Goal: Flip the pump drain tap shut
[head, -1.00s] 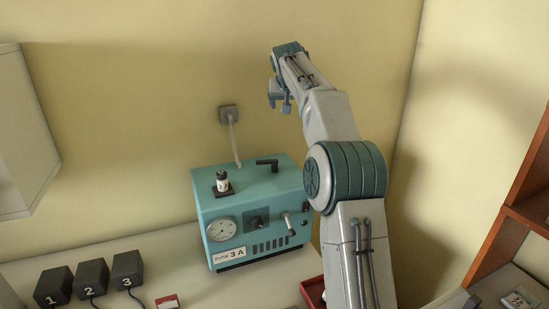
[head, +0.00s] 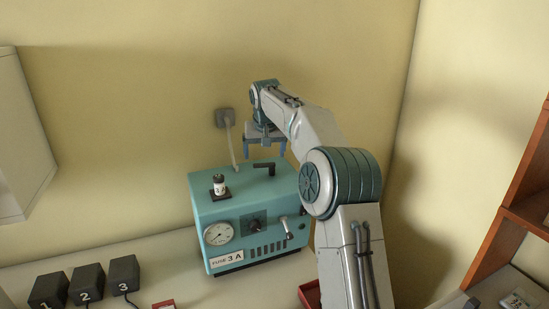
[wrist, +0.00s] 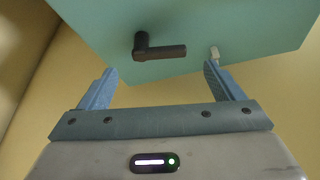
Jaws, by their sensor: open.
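The pump is a teal box (head: 225,208) on the bench against the wall. A pale lever (head: 285,226), which looks like the drain tap, hangs on the right of its front face, pointing down and slightly right. A black L-shaped fitting (head: 264,166) sits on the pump's top; it also shows in the wrist view (wrist: 158,51). My gripper (head: 264,155) is open and empty above the rear of the pump top, fingers pointing down. In the wrist view my fingers (wrist: 160,72) are on either side of the fitting's line, apart from it. The lever is not in the wrist view.
Black blocks (head: 85,284) stand at left; a red tray (head: 309,293) lies right.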

